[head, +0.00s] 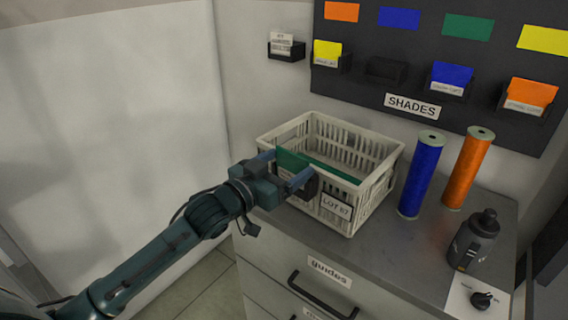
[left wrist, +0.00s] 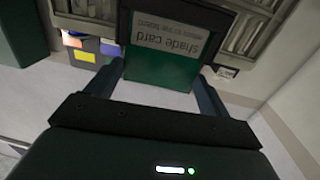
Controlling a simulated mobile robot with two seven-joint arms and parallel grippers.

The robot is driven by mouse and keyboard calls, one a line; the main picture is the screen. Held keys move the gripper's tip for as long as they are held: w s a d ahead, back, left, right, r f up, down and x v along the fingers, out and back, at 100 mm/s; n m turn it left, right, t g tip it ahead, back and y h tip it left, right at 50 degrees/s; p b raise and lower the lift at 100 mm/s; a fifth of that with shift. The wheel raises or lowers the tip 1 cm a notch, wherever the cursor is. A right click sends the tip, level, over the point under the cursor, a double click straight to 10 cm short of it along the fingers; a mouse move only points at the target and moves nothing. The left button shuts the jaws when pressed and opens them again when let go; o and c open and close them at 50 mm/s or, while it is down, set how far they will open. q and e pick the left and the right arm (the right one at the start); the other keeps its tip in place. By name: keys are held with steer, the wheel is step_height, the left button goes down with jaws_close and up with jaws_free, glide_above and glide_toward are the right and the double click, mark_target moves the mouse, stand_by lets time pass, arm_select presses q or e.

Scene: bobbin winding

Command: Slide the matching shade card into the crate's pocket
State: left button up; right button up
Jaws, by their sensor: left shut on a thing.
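My left gripper (head: 287,176) is shut on a green shade card (head: 291,159) at the crate's near left side. In the left wrist view the card (left wrist: 158,68) sits between the fingers, its printed label upside down. The white slatted crate (head: 376,190) stands on the cabinet top. A dark pocket (head: 309,187) is on its front wall, partly hidden by my gripper. The card's far end meets a dark frame in the left wrist view; I cannot tell how far inside it is. My right gripper is not in view.
A green item (head: 335,173) lies inside the crate. A blue bobbin (head: 421,176) and an orange bobbin (head: 467,168) stand right of it. A dark bottle (head: 474,241) stands farther right. The SHADES board (head: 440,75) behind holds yellow, blue and orange cards; one holder (head: 386,69) is empty.

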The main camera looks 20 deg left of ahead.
arm_select(q)
steer(key=shift+f, duration=0.5)
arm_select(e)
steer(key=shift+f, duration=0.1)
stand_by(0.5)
arm_select(q)
steer(key=o, duration=1)
steer(key=shift+c, duration=0.2)
steer(key=shift+s+a+f, duration=0.2)
steer(key=shift+s+a, duration=0.1)
steer(key=shift+s, duration=0.4)
steer(key=b+v, duration=0.2)
steer(key=v, duration=0.9)
steer(key=s+d+f+g+y, duration=0.1)
steer(key=s+f, duration=0.3)
steer(key=f, duration=0.4)
steer(key=s+d+f+n+g+y+p, duration=0.1)
steer(key=s+d+f+g, duration=0.2)
steer(key=f, duration=0.6)
steer(key=s+d+f+n+g+y+p, duration=0.1)
steer(key=s+d+f+y, duration=0.1)
steer(key=s+f, duration=0.5)
step_height(320, 180, down, 2)
steer(key=shift+s+d+f+g, duration=0.15)
steer(key=shift+d+g, duration=0.25)
steer(key=shift+d, duration=0.15)
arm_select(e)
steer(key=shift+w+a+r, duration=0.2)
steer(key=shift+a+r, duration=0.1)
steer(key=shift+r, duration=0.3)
